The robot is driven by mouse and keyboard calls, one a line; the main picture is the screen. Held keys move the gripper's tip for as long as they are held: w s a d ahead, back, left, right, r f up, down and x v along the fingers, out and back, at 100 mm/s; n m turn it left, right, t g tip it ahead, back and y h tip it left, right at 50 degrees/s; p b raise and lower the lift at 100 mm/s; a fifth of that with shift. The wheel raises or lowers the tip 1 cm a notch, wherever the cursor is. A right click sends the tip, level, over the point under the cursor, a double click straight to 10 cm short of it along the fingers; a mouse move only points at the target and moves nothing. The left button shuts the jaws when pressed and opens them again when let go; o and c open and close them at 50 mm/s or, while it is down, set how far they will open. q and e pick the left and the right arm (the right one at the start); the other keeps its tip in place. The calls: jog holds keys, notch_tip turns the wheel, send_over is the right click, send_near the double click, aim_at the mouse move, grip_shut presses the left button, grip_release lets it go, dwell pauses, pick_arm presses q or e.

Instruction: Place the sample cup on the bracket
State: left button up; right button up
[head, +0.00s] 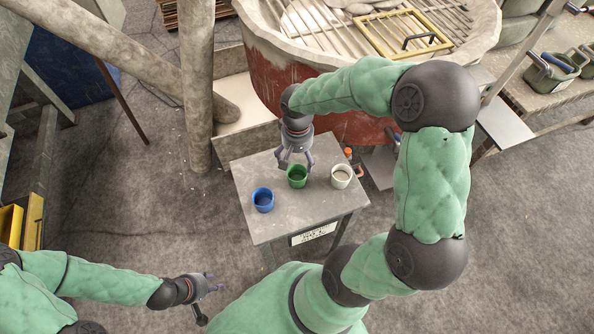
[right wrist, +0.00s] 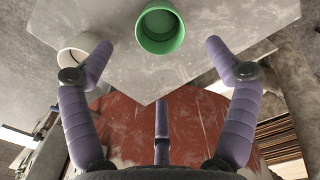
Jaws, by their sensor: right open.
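Three cups stand upright on a small grey table (head: 262,230): a blue cup (head: 263,200), a green cup (head: 297,176) and a white cup (head: 341,176). Which one is the sample cup I cannot tell. My right gripper (head: 295,164) is open and empty, just above and behind the green cup. In the right wrist view the green cup (right wrist: 160,28) lies ahead of the spread fingers, and the white cup (right wrist: 84,50) is partly hidden by the left finger. My left gripper (head: 210,285) is low at the left, away from the table. I cannot make out a bracket for certain.
A large red tub (head: 262,75) with a grate stands behind the table. A small orange-capped item (head: 348,153) is at the table's back right edge. A grey plate (head: 504,124) sticks out at the right. A post (head: 198,90) stands to the left.

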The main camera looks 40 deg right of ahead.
jog(key=n+p, duration=0.1)
jog(key=n, duration=0.3)
jog(key=n+p, duration=0.2)
jog(key=n, duration=0.9)
send_near(297, 175)
jog(key=shift+s+a+f, duration=0.45)
jog(key=shift+s+a, duration=0.25)
jog(key=shift+s, duration=0.1)
notch_tip(297, 175, down, 5)
jog(key=shift+s+b, duration=0.15)
jog(key=shift+b, duration=0.65)
jog(key=c, duration=1.1)
jog(key=shift+r, duration=0.15)
